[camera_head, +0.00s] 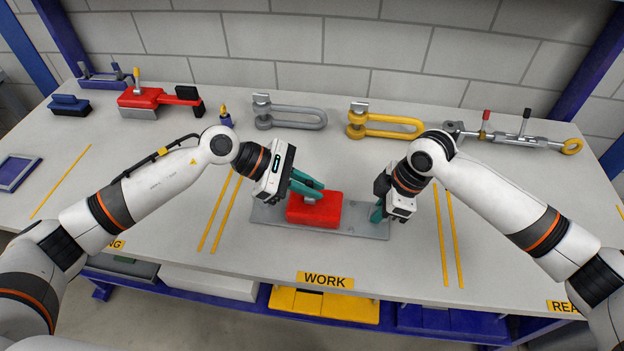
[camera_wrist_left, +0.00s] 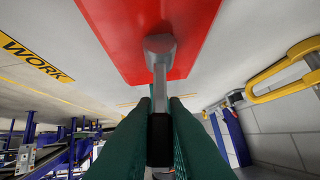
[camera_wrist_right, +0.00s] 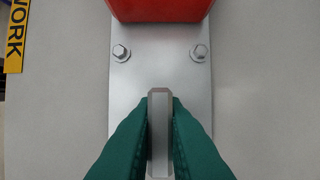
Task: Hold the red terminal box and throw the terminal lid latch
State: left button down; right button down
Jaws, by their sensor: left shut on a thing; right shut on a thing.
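The red terminal box (camera_head: 316,213) sits on a grey metal base plate (camera_head: 362,227) in the middle of the table. The grey latch lever (camera_wrist_left: 160,58), with a dark grip, rises from the box's face. My left gripper (camera_head: 314,192) is shut on that lever, its green fingers on either side of it. My right gripper (camera_head: 377,214) is shut on an upright grey tab (camera_wrist_right: 160,125) at the right end of the plate. The box's red edge (camera_wrist_right: 160,8) and two bolts show beyond this tab. My left fingers partly hide the latch in the head view.
A grey shackle (camera_head: 290,116), a yellow shackle (camera_head: 392,124) and a turnbuckle-like rod (camera_head: 520,138) lie along the back. A red clamp-like tool (camera_head: 150,97) and blue parts lie at back left. Yellow lines flank the work area. The table in front of the plate is clear.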

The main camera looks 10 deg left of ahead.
pick_arm(q)
jog(key=shift+s+f+m+t, duration=0.1)
jog(key=shift+s+m+t, duration=0.3)
jog(key=shift+t, duration=0.2)
jog(key=shift+s+a+f+m+t, duration=0.15)
jog(key=shift+s+m+t, duration=0.1)
jog(key=shift+m+t, duration=0.15)
jog(key=c, duration=1.4)
grip_release()
jog(key=v, duration=1.2)
jog(key=shift+r, duration=4)
pick_arm(e)
jog(key=c, duration=1.4)
grip_release()
